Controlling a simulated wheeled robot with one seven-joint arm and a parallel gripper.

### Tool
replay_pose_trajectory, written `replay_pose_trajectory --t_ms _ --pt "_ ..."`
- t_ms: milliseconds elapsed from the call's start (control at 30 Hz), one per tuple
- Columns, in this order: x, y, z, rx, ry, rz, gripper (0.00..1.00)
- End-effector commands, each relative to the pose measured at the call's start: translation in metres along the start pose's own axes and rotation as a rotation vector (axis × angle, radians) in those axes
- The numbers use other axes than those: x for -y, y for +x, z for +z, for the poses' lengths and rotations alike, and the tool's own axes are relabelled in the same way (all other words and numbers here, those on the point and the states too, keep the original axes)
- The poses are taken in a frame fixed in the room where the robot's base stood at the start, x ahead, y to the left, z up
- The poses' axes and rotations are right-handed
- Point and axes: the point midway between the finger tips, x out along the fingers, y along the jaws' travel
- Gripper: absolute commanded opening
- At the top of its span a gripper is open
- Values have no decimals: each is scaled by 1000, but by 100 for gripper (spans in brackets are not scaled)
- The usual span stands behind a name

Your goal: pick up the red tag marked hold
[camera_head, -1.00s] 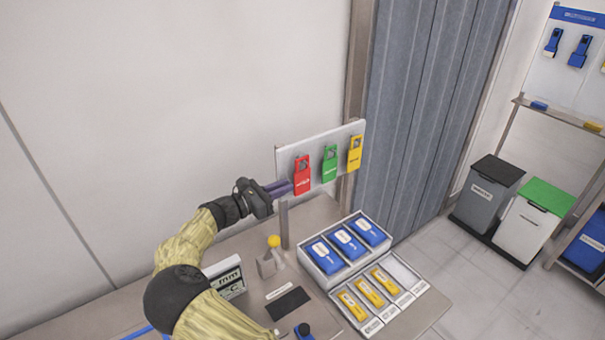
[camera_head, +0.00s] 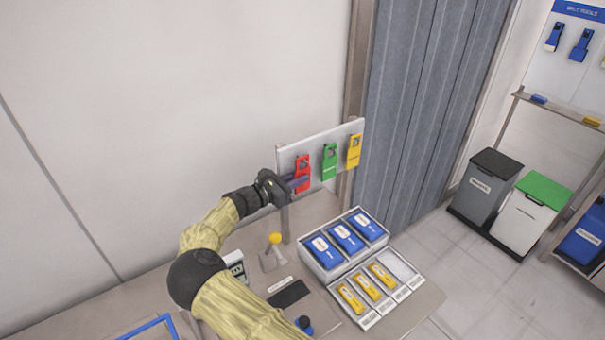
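The red tag (camera_head: 303,166) hangs upright at the left end of a pale board (camera_head: 342,135), with a green tag (camera_head: 330,161) and a yellow tag (camera_head: 354,150) to its right. My gripper (camera_head: 301,182) has its purple fingertips at the lower part of the red tag, reaching in from the left and overlapping it in the picture. The fingers cover the tag's marking. I cannot tell whether the fingers touch the tag or have closed on it.
Below the board, the bench (camera_head: 405,318) carries a white tray of blue packs (camera_head: 346,238) and yellow items (camera_head: 366,287). Grey and green-lidded bins (camera_head: 532,218) stand on the floor at right.

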Motion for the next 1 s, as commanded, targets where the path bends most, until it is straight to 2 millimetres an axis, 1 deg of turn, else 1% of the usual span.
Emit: replay_pose_trajectory --t_ms 433,500,867,1000 --pt "1 1 0 0 0 -3 13" --pt "1 1 0 0 0 -3 0" --pt "0 0 0 0 0 -1 0" --pt "0 -1 4 0 1 -1 0"
